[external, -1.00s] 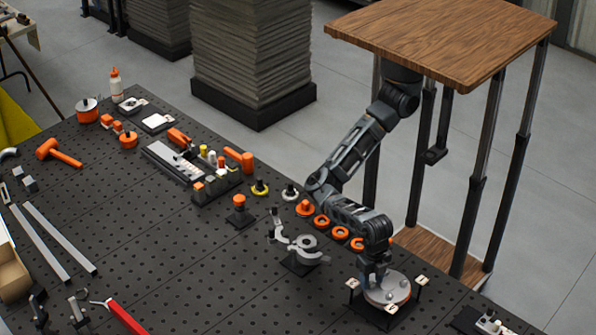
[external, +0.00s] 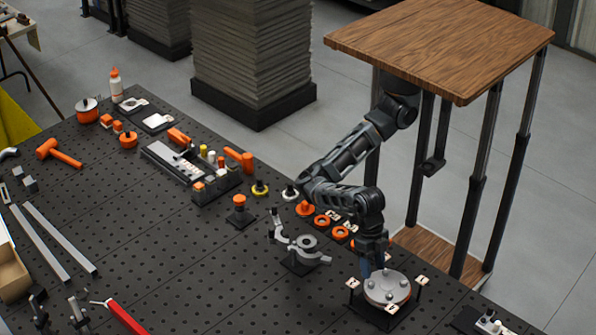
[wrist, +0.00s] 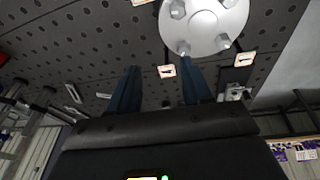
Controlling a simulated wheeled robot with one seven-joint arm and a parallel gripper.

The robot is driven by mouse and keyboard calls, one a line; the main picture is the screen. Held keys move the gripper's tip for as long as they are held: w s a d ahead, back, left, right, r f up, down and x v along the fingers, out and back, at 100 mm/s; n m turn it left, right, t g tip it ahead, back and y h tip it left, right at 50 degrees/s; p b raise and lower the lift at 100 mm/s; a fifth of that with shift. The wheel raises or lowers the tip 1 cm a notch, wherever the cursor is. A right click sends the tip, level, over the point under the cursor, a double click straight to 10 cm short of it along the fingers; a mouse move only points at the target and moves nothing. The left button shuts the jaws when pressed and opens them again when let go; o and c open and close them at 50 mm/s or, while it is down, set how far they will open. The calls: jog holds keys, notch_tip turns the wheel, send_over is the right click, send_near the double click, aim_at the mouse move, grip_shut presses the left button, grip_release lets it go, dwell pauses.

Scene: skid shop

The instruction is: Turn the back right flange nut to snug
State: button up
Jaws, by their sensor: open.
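The round grey flange (external: 378,292) sits on a dark square base near the right front of the bench, with several hex nuts on its top. It also shows in the wrist view (wrist: 207,22), where its nuts (wrist: 183,47) stand around the rim. I cannot tell for sure which nut is the back right one. My gripper (external: 371,268) is just behind and left of the flange, pointing down. In the wrist view my gripper (wrist: 162,66) has two blue fingers set wide apart, with nothing between them; the right fingertip appears close to the nearest nut.
White marked tags (wrist: 166,71) stand around the flange base. A grey clamp-like fixture (external: 300,250) stands to the left. Orange rings (external: 322,221) lie behind, below my forearm. The perforated bench top (external: 210,280) is open toward the front left.

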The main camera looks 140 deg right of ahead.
jog(key=w+d+r+m+t+y+p, duration=0.1)
jog(key=w+d+r+m+t+y, duration=0.15)
jog(key=w+r+t+y, duration=0.45)
jog(key=w+d+r+m+t+p, duration=0.1)
jog(key=w+d+r+m+t, duration=0.3)
jog(key=w+d+r, duration=0.4)
jog(key=shift+w+d, duration=0.45)
jog(key=shift+d, duration=0.3)
jog(key=shift+r, duration=0.1)
